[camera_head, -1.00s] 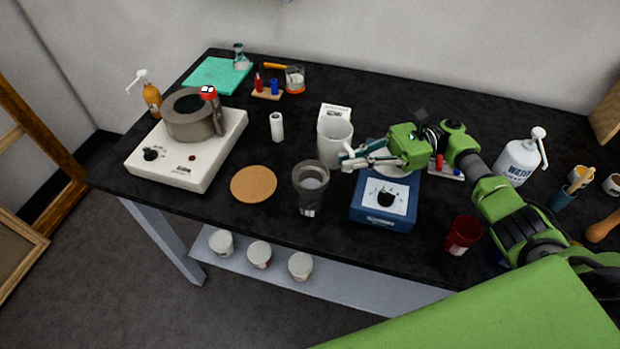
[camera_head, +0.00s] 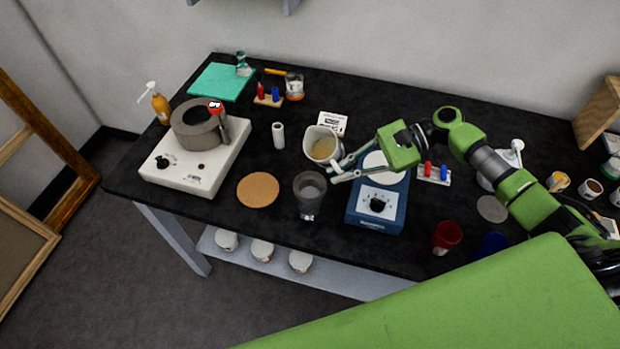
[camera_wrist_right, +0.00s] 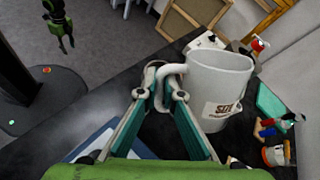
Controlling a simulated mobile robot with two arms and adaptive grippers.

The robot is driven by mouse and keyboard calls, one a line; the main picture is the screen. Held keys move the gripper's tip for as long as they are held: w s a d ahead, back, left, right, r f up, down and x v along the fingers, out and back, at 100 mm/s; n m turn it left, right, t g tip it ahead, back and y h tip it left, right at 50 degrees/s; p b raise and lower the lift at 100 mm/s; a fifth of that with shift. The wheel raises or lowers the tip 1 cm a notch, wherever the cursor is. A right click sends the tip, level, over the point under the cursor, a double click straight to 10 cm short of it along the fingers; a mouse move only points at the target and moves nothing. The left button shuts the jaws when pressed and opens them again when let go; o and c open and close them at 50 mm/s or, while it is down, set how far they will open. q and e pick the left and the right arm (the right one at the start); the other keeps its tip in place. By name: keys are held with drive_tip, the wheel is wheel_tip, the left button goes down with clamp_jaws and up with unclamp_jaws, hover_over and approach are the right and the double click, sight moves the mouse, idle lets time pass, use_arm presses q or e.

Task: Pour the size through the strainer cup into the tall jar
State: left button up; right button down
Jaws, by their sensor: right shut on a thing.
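The white pitcher (camera_head: 318,133) holds tan liquid and leans a little. In the wrist view its SIZE label shows on the pitcher (camera_wrist_right: 222,82). My right gripper (camera_head: 333,174) is shut on its handle; the grip also shows in the wrist view (camera_wrist_right: 168,92). The tall jar (camera_head: 308,212) stands in front of the pitcher, with the grey strainer cup (camera_head: 310,183) at its top. I cannot make out where cup and jar meet. No liquid stream shows. A green and black gripper, likely my left (camera_wrist_right: 65,42), hangs far off in the wrist view, its jaws unclear.
A blue scale-like box (camera_head: 378,222) stands right of the jar, a cork disc (camera_head: 258,190) to its left. A white hotplate with a grey ring pot (camera_head: 196,128) is farther left. A red cup (camera_head: 447,238) stands near the front edge. Bare black tabletop lies between them.

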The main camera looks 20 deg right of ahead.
drive_tip(key=shift+s+a+r+n+h+p, duration=0.2)
drive_tip(key=shift+s+a+n+h+p, duration=0.1)
drive_tip(key=shift+s+a+h+p, duration=0.15)
drive_tip(key=f+n+t+h+b, duration=0.1)
drive_tip(key=f+t+h+b, duration=0.1)
drive_tip(key=h, duration=0.1)
drive_tip(key=shift+w+d+f+n, duration=0.1)
drive_tip(key=shift+w+d+n, duration=0.1)
drive_tip(key=shift+n, duration=0.2)
drive_tip(key=shift+w+r+t+h+b, duration=0.1)
drive_tip(key=shift+r+t+h+b, duration=0.1)
drive_tip(key=shift+t+h+b, duration=0.35)
drive_tip(key=shift+n, duration=0.3)
drive_tip(key=shift+r, duration=0.1)
drive_tip(key=shift+d, duration=0.3)
drive_tip(key=shift+a+h+b, duration=0.3)
drive_tip(key=shift+b, duration=0.15)
idle(0.3)
